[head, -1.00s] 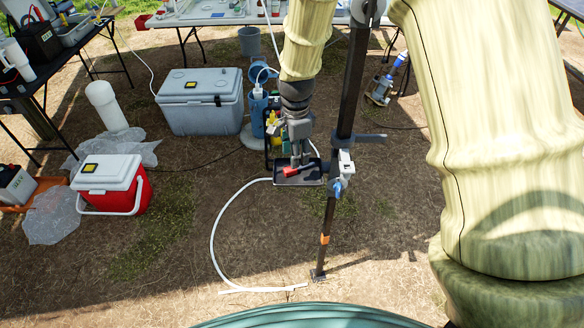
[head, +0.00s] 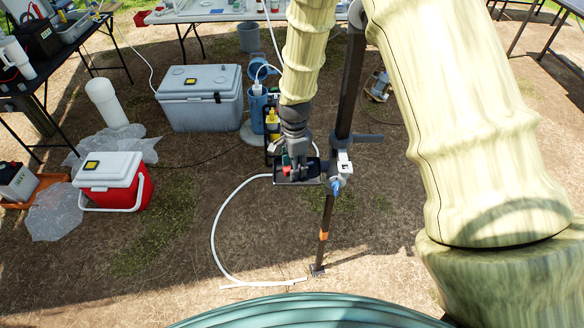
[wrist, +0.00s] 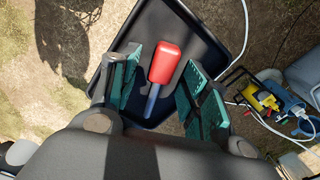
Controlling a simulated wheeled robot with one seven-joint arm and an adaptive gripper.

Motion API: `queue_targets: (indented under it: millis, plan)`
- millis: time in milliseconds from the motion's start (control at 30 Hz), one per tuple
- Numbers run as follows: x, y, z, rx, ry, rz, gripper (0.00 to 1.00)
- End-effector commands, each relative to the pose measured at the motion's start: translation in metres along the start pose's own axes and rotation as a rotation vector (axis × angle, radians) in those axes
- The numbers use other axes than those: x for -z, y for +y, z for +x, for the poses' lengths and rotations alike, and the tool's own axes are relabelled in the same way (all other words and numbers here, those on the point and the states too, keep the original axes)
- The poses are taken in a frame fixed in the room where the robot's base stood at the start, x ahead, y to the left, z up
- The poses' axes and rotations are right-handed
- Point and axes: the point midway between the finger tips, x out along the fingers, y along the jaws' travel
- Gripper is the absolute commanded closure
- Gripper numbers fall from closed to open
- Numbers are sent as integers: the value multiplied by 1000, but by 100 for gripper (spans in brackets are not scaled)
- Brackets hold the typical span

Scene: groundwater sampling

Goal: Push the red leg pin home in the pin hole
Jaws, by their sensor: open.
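The red leg pin lies in a small dark tray (head: 312,181). In the wrist view its red handle (wrist: 165,64) and grey-blue shank (wrist: 152,99) show against the tray floor. My gripper (wrist: 160,82) is open, with one green-padded finger on each side of the pin and a gap to both. In the head view my gripper (head: 295,172) is down at the tray and a bit of red (head: 286,160) shows beside it. The dark pole (head: 328,215) stands right of the tray, with an orange band (head: 323,235) low on it. I cannot make out the pin hole.
A white hose (head: 214,240) loops on the ground. A red cooler (head: 112,181) and a grey cooler (head: 200,98) stand at left.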

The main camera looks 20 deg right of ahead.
Motion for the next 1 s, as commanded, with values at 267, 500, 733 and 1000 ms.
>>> queue_targets:
  millis: [267, 500, 733, 1000]
  plan:
    - [0, 0, 0, 0, 0, 0, 70]
    - [0, 0, 0, 0, 0, 0, 100]
    - [0, 0, 0, 0, 0, 0, 100]
    - [0, -1, -12, 3, 1, 0, 100]
